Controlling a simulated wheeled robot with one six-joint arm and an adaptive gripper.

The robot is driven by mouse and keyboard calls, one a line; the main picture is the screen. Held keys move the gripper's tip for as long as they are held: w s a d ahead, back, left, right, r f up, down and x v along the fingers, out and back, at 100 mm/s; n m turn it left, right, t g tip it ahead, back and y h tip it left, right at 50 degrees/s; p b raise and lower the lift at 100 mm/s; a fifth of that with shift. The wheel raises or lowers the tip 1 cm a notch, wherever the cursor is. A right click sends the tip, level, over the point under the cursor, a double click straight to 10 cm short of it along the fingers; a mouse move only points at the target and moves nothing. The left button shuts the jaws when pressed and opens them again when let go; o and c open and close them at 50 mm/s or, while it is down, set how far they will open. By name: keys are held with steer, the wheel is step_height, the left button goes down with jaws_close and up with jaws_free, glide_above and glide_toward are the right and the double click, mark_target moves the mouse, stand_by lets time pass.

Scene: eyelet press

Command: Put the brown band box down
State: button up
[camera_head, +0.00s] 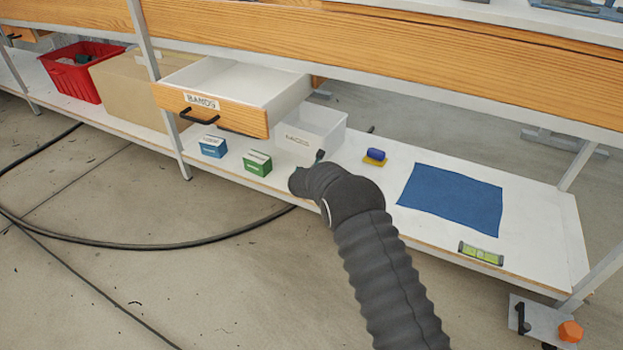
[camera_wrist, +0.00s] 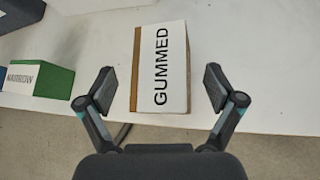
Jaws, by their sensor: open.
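The brown band box (camera_wrist: 160,62) shows in the wrist view, with a white top marked GUMMED and a brown strip along its left side. It appears to sit on the white shelf (camera_wrist: 250,120) near the front edge. My gripper (camera_wrist: 160,88) is open, one finger on each side of the box's near part, with a visible gap on both sides. In the head view my arm hides the box and most of my gripper. The drawer labelled BANDS (camera_head: 248,121) is pulled open above the shelf, at the left.
A green box (camera_head: 257,163) and a blue box (camera_head: 213,146) stand to the left on the shelf. A white bin (camera_head: 325,124) is behind. A sponge-like block (camera_head: 375,156), blue mat (camera_head: 452,200) and level (camera_head: 480,253) lie to the right. The open drawer overhangs the shelf.

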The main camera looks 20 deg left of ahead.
steer(key=v, duration=1.1)
steer(key=shift+s+r, duration=0.2)
steer(key=shift+s, duration=0.05)
steer(key=shift+d, duration=0.15)
steer(key=s+d+r+m+h, duration=0.1)
steer(key=d+r+m+h, duration=0.1)
steer(key=d+r+m, duration=0.75)
steer(key=s+d+r+m+h, duration=0.1)
steer(key=d+r+m+h, duration=0.25)
steer(key=d+r, duration=1.1)
steer(key=s+d+r+m+g, duration=0.2)
steer(key=s+d+m, duration=0.5)
steer(key=s+d, duration=0.35)
steer(key=s+d+r+m+g, duration=0.25)
steer(key=s+d+m, duration=0.45)
steer(key=s+d, duration=0.4)
steer(key=s+d+f+m+y, duration=0.1)
steer(key=s+m, duration=0.3)
steer(key=s, duration=0.4)
steer(key=s+d+f+m+y, duration=0.1)
steer(key=s+m+y, duration=0.1)
steer(key=s, duration=0.5)
steer(key=shift+s+m+g, duration=0.35)
steer(key=shift+m, duration=0.55)
